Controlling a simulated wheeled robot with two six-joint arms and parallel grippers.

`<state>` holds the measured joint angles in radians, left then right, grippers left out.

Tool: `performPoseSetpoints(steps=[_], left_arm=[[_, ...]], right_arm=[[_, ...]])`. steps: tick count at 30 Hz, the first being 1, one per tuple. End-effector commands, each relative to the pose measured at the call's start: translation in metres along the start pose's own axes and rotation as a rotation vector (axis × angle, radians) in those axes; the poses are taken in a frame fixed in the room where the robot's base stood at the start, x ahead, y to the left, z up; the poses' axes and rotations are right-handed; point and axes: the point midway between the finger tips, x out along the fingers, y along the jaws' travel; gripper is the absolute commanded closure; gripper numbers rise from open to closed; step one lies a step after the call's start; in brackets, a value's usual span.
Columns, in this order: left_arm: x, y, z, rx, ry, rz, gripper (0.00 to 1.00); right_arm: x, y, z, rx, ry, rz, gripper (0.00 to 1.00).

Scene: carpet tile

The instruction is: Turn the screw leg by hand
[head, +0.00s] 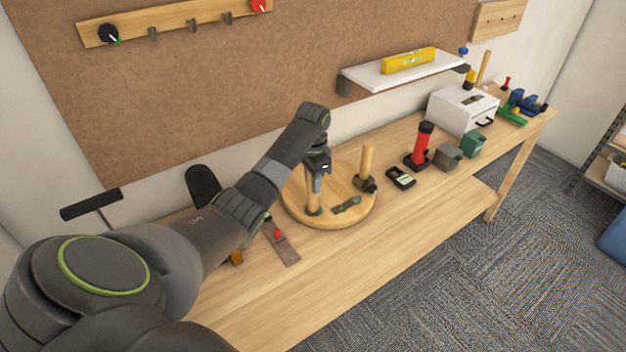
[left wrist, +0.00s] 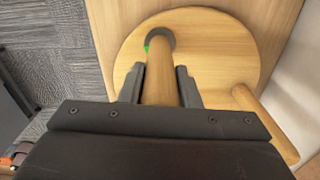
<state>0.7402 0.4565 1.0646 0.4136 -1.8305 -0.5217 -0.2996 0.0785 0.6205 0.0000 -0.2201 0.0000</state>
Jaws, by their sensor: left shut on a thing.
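A round wooden top (head: 294,202) lies on the bench, with two pale wooden legs standing on it. My left gripper (head: 316,181) comes down over the nearer screw leg (head: 313,202) and is shut around it. In the left wrist view this leg (left wrist: 159,82) runs between the two fingers (left wrist: 158,92), and a dark ring with a green mark (left wrist: 160,40) surrounds its foot on the round top (left wrist: 215,50). The second leg (head: 367,161) stands apart to the right and also shows in the left wrist view (left wrist: 265,123). My right gripper is not in view.
A small grey-green tool (head: 347,206) lies on the round top. The bench front is mostly clear.

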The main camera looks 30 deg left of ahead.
Motion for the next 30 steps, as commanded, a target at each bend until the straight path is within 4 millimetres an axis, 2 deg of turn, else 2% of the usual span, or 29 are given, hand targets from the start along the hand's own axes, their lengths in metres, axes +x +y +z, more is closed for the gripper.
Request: performPoseSetpoints(steps=[11, 30], left_arm=[[-0.003, 0.000, 0.000, 0.143, 0.000, 0.001, 0.93], [-0.003, 0.000, -0.001, 0.732, 0.001, 0.001, 0.93]], right_arm=[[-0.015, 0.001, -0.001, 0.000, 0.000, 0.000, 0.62], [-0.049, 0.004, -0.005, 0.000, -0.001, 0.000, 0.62]])
